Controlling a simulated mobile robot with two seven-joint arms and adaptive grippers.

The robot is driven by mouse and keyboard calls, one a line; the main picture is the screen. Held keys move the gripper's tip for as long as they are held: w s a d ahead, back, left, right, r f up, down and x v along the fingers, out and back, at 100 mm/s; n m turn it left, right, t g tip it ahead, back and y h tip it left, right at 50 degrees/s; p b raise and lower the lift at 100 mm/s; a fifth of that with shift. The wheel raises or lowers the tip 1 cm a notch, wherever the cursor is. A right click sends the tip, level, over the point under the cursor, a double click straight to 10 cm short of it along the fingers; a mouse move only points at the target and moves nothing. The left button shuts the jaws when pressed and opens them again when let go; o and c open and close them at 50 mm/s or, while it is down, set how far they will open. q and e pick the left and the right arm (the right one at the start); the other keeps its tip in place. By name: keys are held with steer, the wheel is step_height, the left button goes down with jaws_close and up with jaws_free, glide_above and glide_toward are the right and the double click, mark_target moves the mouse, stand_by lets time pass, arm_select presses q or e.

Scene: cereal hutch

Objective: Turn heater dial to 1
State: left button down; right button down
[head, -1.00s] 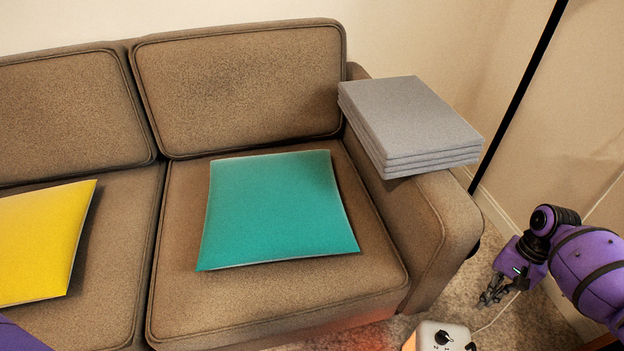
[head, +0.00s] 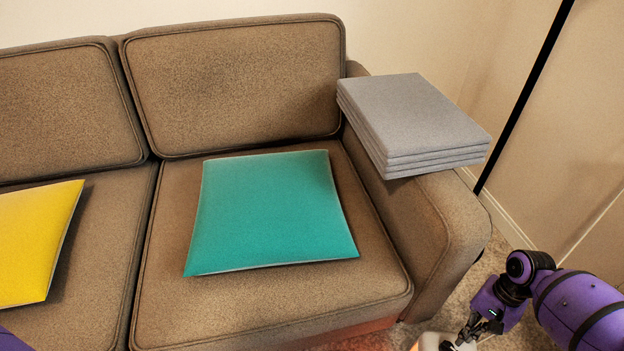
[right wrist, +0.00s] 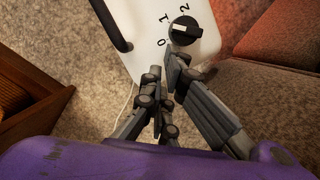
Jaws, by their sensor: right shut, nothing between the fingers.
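The white heater (right wrist: 215,45) fills the top of the right wrist view, with a black dial (right wrist: 184,31) and the printed numbers 0, 1 and 2 around it. A pale mark shows on the dial's left part, facing left, roughly between 0 and 1; I cannot tell the exact setting. My right gripper (right wrist: 173,68) is shut and empty, its tips just below the dial; I cannot tell if they touch it. In the head view only the heater's top edge (head: 430,341) shows at the bottom, with the right gripper (head: 463,340) over it. My left gripper is out of view.
A brown sofa (head: 440,215) stands beside the heater, with a teal cushion (head: 270,215), a yellow cushion (head: 35,240) and folded grey cloth (head: 415,115). A black pole (head: 525,95) stands behind. A wooden piece (right wrist: 30,95) is at left in the wrist view.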

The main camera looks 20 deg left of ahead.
mark_target(464, 350)
steer(key=shift+s+a, duration=0.15)
steer(key=shift+s, duration=0.15)
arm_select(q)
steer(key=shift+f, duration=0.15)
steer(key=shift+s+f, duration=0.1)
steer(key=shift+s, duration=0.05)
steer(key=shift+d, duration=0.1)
